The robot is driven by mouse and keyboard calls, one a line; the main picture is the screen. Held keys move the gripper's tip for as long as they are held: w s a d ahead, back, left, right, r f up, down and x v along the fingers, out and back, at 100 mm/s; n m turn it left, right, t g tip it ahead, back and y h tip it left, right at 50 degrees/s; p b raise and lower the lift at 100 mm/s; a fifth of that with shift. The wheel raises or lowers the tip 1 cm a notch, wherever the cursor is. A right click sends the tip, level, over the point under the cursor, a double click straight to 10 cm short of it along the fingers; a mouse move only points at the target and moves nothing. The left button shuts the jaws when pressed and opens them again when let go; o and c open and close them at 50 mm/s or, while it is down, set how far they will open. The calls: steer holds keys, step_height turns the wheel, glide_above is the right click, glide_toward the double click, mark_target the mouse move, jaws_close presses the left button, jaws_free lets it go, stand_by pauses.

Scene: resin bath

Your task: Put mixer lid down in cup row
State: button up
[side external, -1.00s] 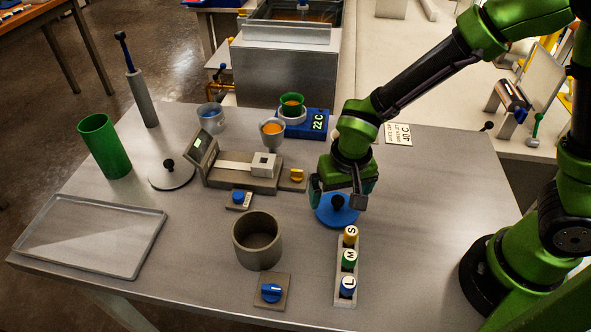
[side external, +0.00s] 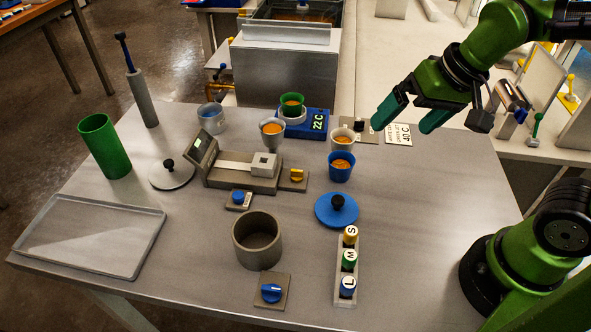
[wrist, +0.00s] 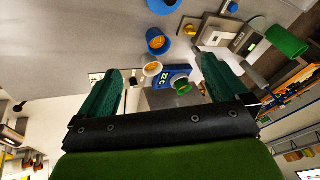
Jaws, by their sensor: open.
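A blue lid with a black knob (side external: 337,210) lies flat on the table, in front of a blue cup (side external: 341,168) holding orange stuff. Behind that stands a white cup (side external: 342,140), also with orange contents. A second lid, pale grey with a black knob (side external: 171,175), lies at the left; I cannot tell which is the mixer lid. My gripper (side external: 401,127) is open and empty, raised over the table's back right, apart from both lids. In the wrist view, its open fingers (wrist: 165,80) show nothing between the tips; the blue cup also shows there (wrist: 158,41).
A grey cup (side external: 272,134) and a green cup (side external: 292,105) on a blue 22 C unit (side external: 317,123) stand at the back. A grey pot (side external: 257,240), labelled bottle rack (side external: 345,283), tray (side external: 60,240) and green cylinder (side external: 104,147) stand around.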

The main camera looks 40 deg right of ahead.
steer(key=s+d+r+t, duration=0.2)
steer(key=s+d, duration=0.1)
steer(key=shift+r, duration=0.25)
